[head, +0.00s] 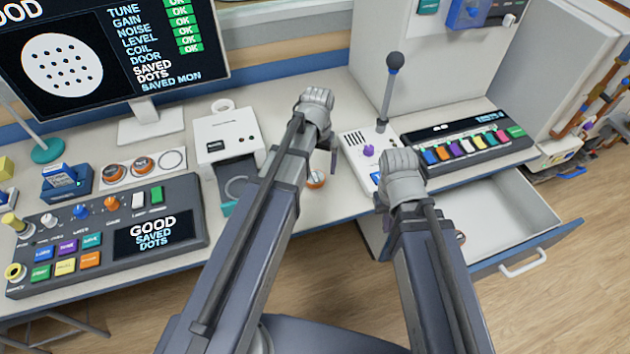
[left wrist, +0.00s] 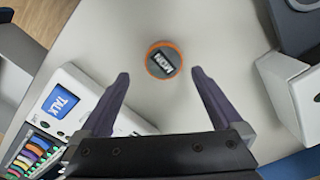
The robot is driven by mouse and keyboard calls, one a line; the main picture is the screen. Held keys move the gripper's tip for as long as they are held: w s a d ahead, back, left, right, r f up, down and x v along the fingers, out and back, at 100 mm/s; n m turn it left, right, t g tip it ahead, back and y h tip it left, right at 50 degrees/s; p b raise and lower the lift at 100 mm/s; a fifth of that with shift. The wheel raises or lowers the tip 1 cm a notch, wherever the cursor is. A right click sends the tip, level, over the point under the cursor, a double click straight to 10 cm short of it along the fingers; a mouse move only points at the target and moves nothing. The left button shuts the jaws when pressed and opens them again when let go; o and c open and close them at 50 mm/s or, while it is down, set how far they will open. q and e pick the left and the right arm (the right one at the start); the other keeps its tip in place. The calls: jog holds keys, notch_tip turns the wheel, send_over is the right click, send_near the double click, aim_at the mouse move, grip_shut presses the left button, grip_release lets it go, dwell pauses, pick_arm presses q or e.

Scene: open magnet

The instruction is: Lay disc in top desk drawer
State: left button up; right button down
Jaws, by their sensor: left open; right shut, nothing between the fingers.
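A round disc (left wrist: 164,61) with an orange rim and a dark lettered label lies on the pale desk top. In the head view the disc (head: 315,180) shows partly, just right of my left forearm. My left gripper (head: 316,112) is above the desk, open and empty; in the left wrist view the disc lies just ahead of and between its two fingertips. My right gripper (head: 402,178) is shut and empty, near the desk's front edge, beside the open drawer (head: 515,212).
Left of the disc stands a white device (head: 225,135) with a dark open tray. A white talk box (head: 360,150) with an upright microphone is to the right, beside a strip of coloured cartridges (head: 465,145). Two orange discs (head: 115,171) sit in a white rack at left.

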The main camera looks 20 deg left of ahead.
aim_at(315, 178)
pick_arm(q)
jog(key=shift+s+a+f+b, duration=0.1)
jog(key=shift+a+f+b, duration=0.05)
jog(key=shift+f+b, duration=1.2)
jog(key=shift+s+a+f+b, duration=0.1)
jog(key=shift+f+b, duration=1.2)
jog(key=shift+r, duration=0.1)
jog(key=c, duration=1.5)
jog(key=shift+c, duration=0.2)
jog(key=shift+r, duration=0.1)
notch_tip(315, 178, up, 10)
jog(key=p, duration=1)
